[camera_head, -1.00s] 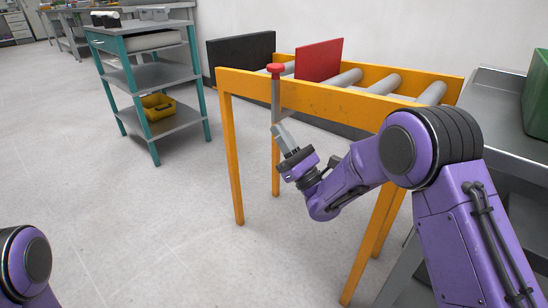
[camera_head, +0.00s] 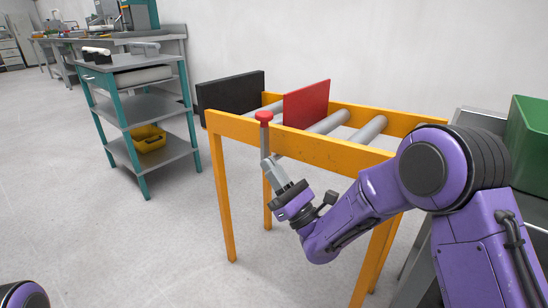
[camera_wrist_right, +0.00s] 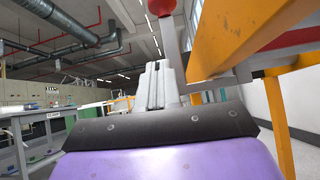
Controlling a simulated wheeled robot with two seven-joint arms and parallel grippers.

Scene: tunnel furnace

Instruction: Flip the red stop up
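The red stop (camera_head: 306,104) is a flat red panel standing upright across the rollers of the orange-framed conveyor (camera_head: 300,143). A lever with a red knob (camera_head: 264,116) stands at the near side of the frame; the knob also shows at the top of the right wrist view (camera_wrist_right: 162,6). My right gripper (camera_head: 267,163) is below the knob, close to the grey lever bar (camera_head: 264,140). In the wrist view its fingers (camera_wrist_right: 157,82) look shut together, with the bar just beyond and to their right. Contact with the bar is unclear. My left gripper is out of view.
A black panel (camera_head: 230,92) stands at the conveyor's left end. A teal shelf cart (camera_head: 125,112) with a yellow bin (camera_head: 149,139) is to the left. A green crate (camera_head: 530,150) sits at right. The floor left of the conveyor is clear.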

